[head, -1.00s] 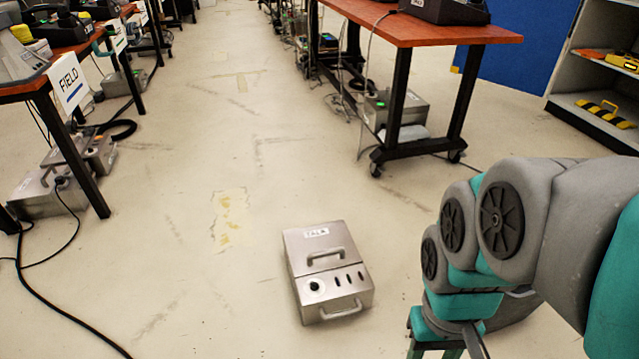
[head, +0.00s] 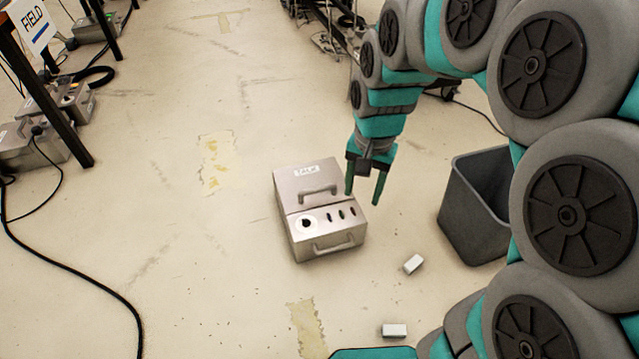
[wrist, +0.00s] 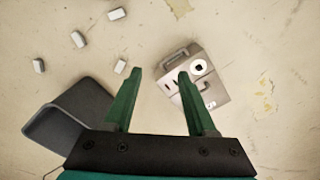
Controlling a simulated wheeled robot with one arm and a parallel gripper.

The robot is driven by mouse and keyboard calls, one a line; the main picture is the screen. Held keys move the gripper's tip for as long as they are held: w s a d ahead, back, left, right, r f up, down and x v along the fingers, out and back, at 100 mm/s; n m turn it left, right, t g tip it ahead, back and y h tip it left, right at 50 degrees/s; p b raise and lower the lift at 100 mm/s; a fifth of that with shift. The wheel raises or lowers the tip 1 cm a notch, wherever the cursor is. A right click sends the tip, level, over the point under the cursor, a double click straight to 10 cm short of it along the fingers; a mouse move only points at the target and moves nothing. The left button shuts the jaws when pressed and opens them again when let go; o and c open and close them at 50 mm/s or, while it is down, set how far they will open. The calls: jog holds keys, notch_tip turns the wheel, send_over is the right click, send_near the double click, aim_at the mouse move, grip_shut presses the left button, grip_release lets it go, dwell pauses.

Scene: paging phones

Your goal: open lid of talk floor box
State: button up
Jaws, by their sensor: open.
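The talk floor box (head: 318,235) is a silver metal box on the floor, with a "TALK" label on its lid (head: 291,178). The lid lies shut and has a handle (head: 318,192) on top. The front part has a round black socket, several dark slots and another handle on the front side. My gripper (head: 366,198) is open and empty, pointing down above the right side of the box, apart from the lid handle. In the wrist view the box (wrist: 197,84) shows beyond and between the open fingers (wrist: 165,98).
A dark grey bin (head: 470,225) stands on the floor right of the box. Small white blocks (head: 413,264) lie on the floor near it. A black cable (head: 75,268) runs along the left floor.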

jog(key=w+a+f+m+b, duration=0.35)
jog(key=w+f, duration=0.65)
jog(key=w, duration=0.5)
jog(key=m+t+b, duration=0.2)
jog(key=m+b, duration=0.1)
jog(key=m, duration=0.3)
send_near(320, 188)
jog(key=shift+w+a+f+b, duration=0.1)
jog(key=shift+w+f+b, duration=0.15)
jog(key=shift+f, duration=1.15)
jog(key=shift+w+a+f+b, duration=0.1)
jog(key=shift+w+f, duration=0.25)
jog(key=shift+f, duration=1.1)
jog(key=shift+w+f+b, duration=0.2)
jog(key=shift+w+f, duration=0.05)
jog(key=shift+f, duration=1.15)
grip_shut()
